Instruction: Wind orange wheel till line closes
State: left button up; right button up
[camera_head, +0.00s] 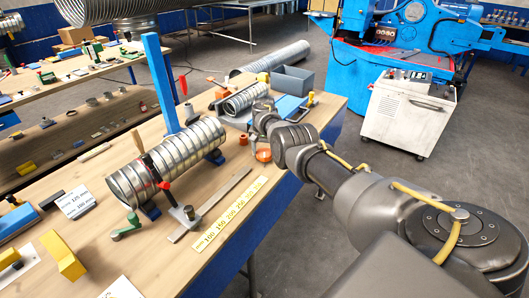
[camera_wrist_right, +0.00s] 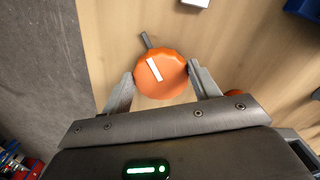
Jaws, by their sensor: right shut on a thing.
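The orange wheel (camera_wrist_right: 165,82) is a round, lobed knob with a white stripe on its top, seen from above in the right wrist view. The stripe slants up and left. A dark bar (camera_wrist_right: 146,40) sticks out at the wheel's upper left edge, roughly in line with the stripe. My right gripper (camera_wrist_right: 161,74) is shut on the wheel, one finger against each side. In the head view my right arm reaches to the table's right side and hides much of the grip; an orange round piece (camera_head: 263,155) shows beside it, and I cannot tell if it is the wheel. My left gripper is not in view.
A spiral duct (camera_head: 180,160) with a dark clamp band lies on the wooden table (camera_head: 110,255). A yellow number strip (camera_head: 230,213), a metal bar (camera_head: 215,203) and a blue post (camera_head: 160,82) are near it. A grey bin (camera_head: 292,80) stands behind my arm.

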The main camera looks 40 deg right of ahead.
aim_at(264, 153)
jog(key=shift+m, duration=0.5)
jog(key=o, duration=1)
jog(key=shift+c, duration=0.2)
jog(key=shift+r, duration=0.3)
notch_tip(264, 153, up, 3)
jog(key=shift+f+p, duration=0.2)
jog(key=shift+p, duration=0.55)
notch_tip(264, 153, up, 8)
jog(key=shift+f, duration=0.2)
